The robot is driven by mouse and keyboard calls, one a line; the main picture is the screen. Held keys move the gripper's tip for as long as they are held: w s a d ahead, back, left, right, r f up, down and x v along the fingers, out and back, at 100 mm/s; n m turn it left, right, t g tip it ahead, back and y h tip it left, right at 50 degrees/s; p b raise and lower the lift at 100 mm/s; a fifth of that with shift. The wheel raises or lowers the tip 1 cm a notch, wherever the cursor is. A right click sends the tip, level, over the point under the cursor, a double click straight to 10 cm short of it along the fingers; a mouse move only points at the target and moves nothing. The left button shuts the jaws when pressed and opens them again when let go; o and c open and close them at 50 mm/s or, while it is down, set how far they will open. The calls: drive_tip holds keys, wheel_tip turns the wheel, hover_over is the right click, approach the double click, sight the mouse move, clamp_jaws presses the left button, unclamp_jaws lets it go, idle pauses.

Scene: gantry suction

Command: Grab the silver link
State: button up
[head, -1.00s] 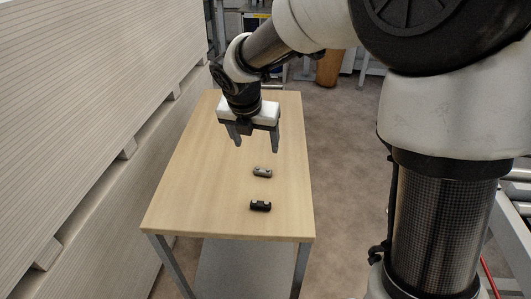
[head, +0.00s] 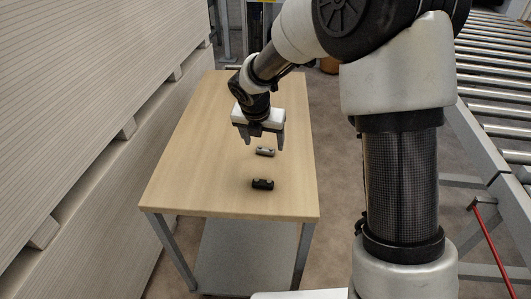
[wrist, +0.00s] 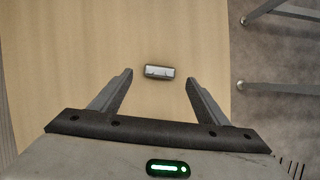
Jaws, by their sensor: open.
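The silver link (head: 265,151) is a small grey piece lying on the wooden table (head: 190,160). My gripper (head: 264,145) is open and empty, held above the table at or just behind the link in the head view. In the wrist view, the silver link (wrist: 159,72) lies ahead of the open fingers (wrist: 159,78), roughly centred between their tips and apart from both. The exact height above the table cannot be told.
A black link (head: 262,184) lies on the table nearer the front edge. Stacked pale boards (head: 80,120) stand along the left. A roller conveyor (head: 490,90) is at the right. The left part of the tabletop is clear.

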sight(266, 148)
drive_tip(key=b+x, duration=0.1)
drive_tip(key=x, duration=0.3)
drive_tip(key=shift+w, duration=0.1)
drive_tip(key=shift+c, duration=0.5)
drive_tip(key=c, duration=1.1)
drive_tip(key=shift+r, duration=0.2)
